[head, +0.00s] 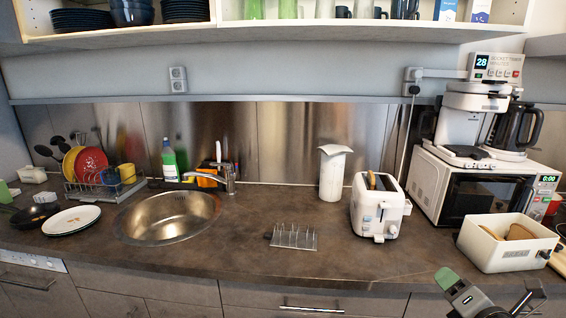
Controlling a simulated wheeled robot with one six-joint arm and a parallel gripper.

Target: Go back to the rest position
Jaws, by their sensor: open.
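My gripper (490,284) is at the bottom right edge of the head view, in front of the counter's front edge. Its jaws are open, with a green-tipped grey part on the left and a dark part on the right. I see nothing held between them. The lower part of it and most of my arm are cut off by the frame. The upper cabinet (330,33) along the top stands open at its front, with dishes, glasses and cartons inside. Its upper part is out of view.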

